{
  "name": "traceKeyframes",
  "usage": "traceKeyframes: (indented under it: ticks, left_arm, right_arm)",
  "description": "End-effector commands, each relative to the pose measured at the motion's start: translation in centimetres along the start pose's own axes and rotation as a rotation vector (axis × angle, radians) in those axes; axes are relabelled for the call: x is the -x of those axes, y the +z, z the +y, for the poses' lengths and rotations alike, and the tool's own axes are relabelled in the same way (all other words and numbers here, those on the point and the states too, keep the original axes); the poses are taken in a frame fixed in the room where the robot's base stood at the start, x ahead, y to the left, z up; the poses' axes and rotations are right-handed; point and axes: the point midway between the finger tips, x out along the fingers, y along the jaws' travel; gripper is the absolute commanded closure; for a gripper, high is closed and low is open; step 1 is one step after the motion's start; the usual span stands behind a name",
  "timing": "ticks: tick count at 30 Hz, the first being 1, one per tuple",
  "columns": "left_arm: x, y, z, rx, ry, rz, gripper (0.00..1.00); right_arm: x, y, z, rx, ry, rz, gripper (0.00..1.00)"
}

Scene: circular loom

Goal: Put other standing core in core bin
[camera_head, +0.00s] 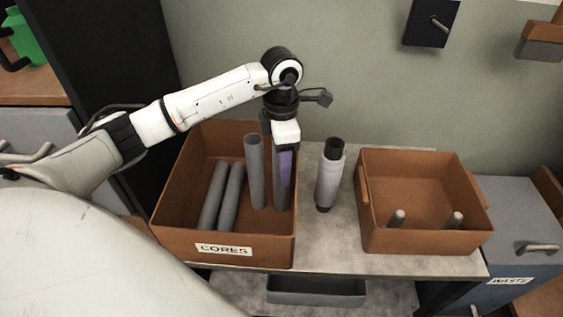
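The brown core bin (172,212), labelled CORES, stands on the grey table. Inside, two grey cores (213,196) lean or lie side by side at the left. One grey core (256,172) stands upright in the middle. Another upright grey core (280,195) is at the bin's right side, directly under my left gripper (285,178). The gripper points down with a purple finger against or in front of this core. It hides the core's upper part, and I cannot tell whether the fingers grip it. My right gripper is not in view.
A pale grey roll with dark ends (330,176) stands on the table (335,240) between the bins. A second brown bin (420,245) at the right holds two small grey rods (397,218). A blue-grey WASTE container (515,262) is at the far right.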

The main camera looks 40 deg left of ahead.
Motion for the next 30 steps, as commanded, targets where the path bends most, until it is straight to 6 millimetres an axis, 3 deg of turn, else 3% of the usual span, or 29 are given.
traceKeyframes:
  ticks: [12,18,30]
  left_arm:
    - [8.2,0.1,0.1,0.001,0.004,-0.004,0.49]
    - [11.1,0.1,0.1,0.000,0.002,-0.003,0.49]
    - [12.1,0.1,0.0,0.000,0.000,-0.001,0.49]
  right_arm:
    - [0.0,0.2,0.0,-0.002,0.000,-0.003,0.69]
    - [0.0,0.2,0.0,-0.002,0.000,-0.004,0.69]
    - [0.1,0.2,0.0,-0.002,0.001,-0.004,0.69]
